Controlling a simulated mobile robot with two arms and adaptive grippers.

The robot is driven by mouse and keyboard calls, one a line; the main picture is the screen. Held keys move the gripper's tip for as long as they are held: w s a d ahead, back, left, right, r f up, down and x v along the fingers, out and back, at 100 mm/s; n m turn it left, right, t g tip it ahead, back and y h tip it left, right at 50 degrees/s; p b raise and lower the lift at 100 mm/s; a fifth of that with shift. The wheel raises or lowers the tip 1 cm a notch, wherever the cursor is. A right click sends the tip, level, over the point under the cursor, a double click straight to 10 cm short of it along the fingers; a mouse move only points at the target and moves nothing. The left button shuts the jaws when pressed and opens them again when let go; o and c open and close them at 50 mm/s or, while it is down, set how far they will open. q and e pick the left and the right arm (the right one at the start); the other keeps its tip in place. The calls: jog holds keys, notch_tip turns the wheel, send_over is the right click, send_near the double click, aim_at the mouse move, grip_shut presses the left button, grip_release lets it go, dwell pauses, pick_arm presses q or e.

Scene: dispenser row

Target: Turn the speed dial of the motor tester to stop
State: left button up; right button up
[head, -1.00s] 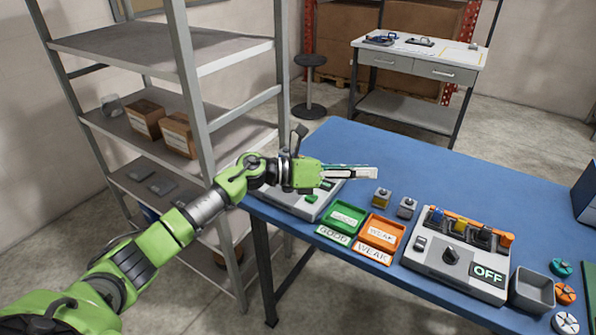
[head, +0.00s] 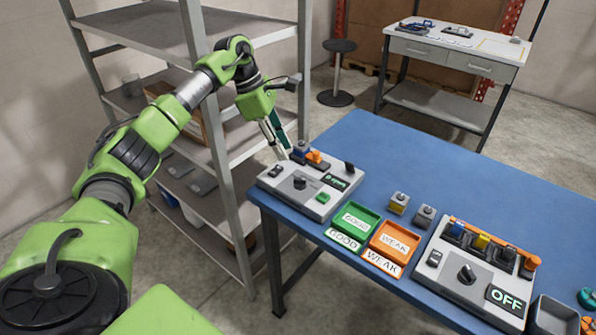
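A grey box that looks like the motor tester (head: 283,192) sits at the near left corner of the blue table. It has a black dial (head: 300,183), a green button (head: 322,197) and a small display with green text too small to read. My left gripper (head: 284,153) points down at the back left of the tester, apart from the dial. Its two fingers lie close together in this view, and I cannot tell if they are open. My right gripper is out of view.
A green GOOD tray (head: 353,219) and an orange WEAK tray (head: 395,242) lie right of the tester, with two small blocks (head: 398,203) behind. Another grey box (head: 450,270) with a dial reads OFF. A metal shelf (head: 222,165) stands close at the left. The table's back is clear.

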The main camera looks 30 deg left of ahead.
aim_at(299, 179)
pick_arm(q)
jog(key=p+x, duration=0.2)
jog(key=x, duration=0.8)
jog(key=shift+c, duration=0.2)
grip_shut()
